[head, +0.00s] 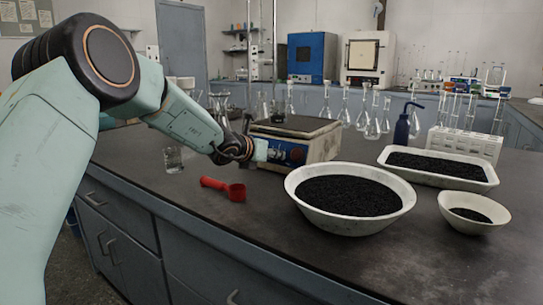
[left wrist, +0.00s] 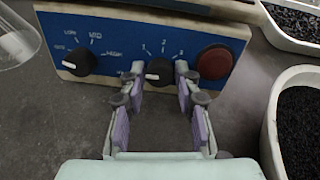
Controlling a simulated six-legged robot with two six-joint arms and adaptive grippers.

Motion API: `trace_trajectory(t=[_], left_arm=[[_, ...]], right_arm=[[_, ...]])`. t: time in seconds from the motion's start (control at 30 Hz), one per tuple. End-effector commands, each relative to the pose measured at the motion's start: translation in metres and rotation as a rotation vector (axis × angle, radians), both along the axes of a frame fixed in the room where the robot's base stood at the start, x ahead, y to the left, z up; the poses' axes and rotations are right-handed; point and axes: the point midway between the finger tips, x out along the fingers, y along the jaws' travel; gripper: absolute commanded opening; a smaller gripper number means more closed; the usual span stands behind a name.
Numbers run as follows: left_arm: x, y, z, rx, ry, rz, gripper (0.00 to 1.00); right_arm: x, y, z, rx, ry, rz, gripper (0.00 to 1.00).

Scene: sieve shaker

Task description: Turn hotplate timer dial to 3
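The hotplate (head: 296,137) stands on the dark bench with its blue control panel facing me. In the left wrist view its black timer dial (left wrist: 159,72) is at the panel's lower middle, with the marks 1, 2 and 3 above it. A pale line shows on the dial's left side; its exact setting is hard to read. My left gripper (left wrist: 159,82) is open, one finger on each side of the timer dial, with small gaps visible. In the head view my left gripper (head: 262,150) is at the panel and hides part of it. My right gripper is not in view.
A second black dial (left wrist: 81,62) marked LOW, MED, HIGH is left of the timer dial; a red round button (left wrist: 214,63) is close on its right. A white bowl of black grains (head: 350,222), a red scoop (head: 224,188) and a glass beaker (head: 173,160) stand nearby.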

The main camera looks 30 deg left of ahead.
Motion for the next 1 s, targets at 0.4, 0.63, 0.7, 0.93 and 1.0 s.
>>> trace_trajectory(t=[0.4, 0.63, 0.7, 0.93, 1.0], left_arm=[[0.000, 0.000, 0.000, -0.001, 0.000, 0.001, 0.00], [0.000, 0.001, 0.000, 0.023, -0.004, -0.008, 0.00], [0.000, 0.001, -0.001, 0.047, -0.008, -0.018, 0.00], [0.000, 0.000, -0.002, 0.183, -0.027, -0.074, 0.00], [0.000, 0.000, -0.002, 0.241, -0.035, -0.098, 0.00]], right_arm=[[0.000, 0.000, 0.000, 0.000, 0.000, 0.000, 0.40], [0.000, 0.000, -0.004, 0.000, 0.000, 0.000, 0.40], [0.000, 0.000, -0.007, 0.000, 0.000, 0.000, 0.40], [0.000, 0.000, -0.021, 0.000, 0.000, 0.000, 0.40], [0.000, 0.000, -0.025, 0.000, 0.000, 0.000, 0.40]])
